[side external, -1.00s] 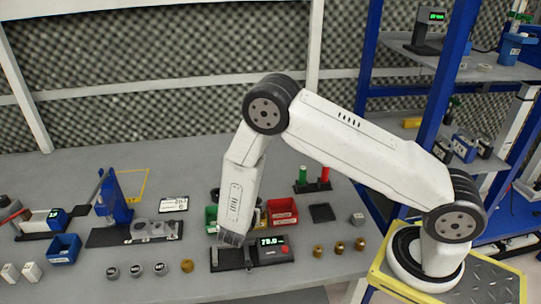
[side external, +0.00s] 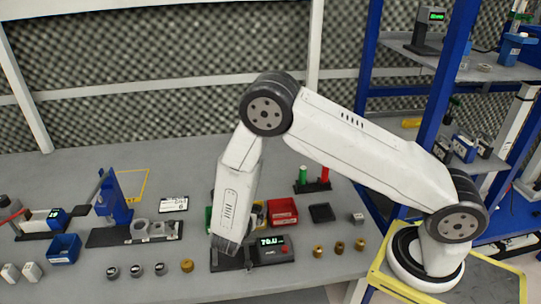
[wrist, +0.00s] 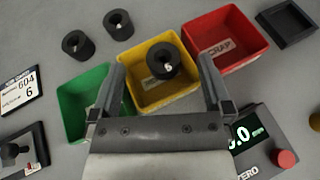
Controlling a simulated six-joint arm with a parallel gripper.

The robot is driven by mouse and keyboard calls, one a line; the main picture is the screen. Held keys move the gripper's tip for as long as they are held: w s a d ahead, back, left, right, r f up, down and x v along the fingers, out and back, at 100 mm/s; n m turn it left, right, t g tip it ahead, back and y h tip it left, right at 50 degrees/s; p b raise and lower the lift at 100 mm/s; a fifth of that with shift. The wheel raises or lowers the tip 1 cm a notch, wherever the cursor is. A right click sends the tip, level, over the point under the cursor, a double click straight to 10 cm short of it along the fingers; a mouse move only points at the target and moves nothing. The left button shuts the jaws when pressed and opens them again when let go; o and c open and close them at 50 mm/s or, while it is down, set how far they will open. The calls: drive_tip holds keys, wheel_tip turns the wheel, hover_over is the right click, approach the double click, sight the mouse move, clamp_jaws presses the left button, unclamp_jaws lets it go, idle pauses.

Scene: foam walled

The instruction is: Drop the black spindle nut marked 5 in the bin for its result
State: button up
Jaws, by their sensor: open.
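In the wrist view a black spindle nut (wrist: 163,67) appears within the yellow bin (wrist: 151,101), between and beyond my fingertips. Its white mark is too small to read surely as 5 or 6. My gripper (wrist: 163,83) is open, with a finger on each side of the bin and clear space around the nut. The green bin (wrist: 72,110) is left of it and the red bin (wrist: 238,58), labelled SCRAP, is right. In the side view my gripper (side external: 228,248) hangs in front of the bins and hides the nut.
Two more black nuts (wrist: 118,25) (wrist: 77,45) stand on the bench behind the green bin. A gauge with a lit display and red button (wrist: 286,159) is close at the right. A black tray (wrist: 287,22) and a number card (wrist: 20,90) lie at the sides.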

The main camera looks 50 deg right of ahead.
drive_tip(key=shift+v, duration=2.05)
drive_tip(key=shift+s+d+r+m+g, duration=0.2)
drive_tip(key=shift+s+d+m+g, duration=0.1)
drive_tip(key=shift+m, duration=0.1)
drive_tip(key=s+d+r+m+g+y, duration=0.1)
drive_tip(key=s+r+m+g+y, duration=0.1)
drive_tip(key=s+r+m+y, duration=0.9)
drive_tip(key=s+m+y, duration=0.1)
drive_tip(key=m, duration=0.9)
drive_tip(key=shift+d+r+m, duration=0.35)
drive_tip(key=shift+d+m, duration=0.05)
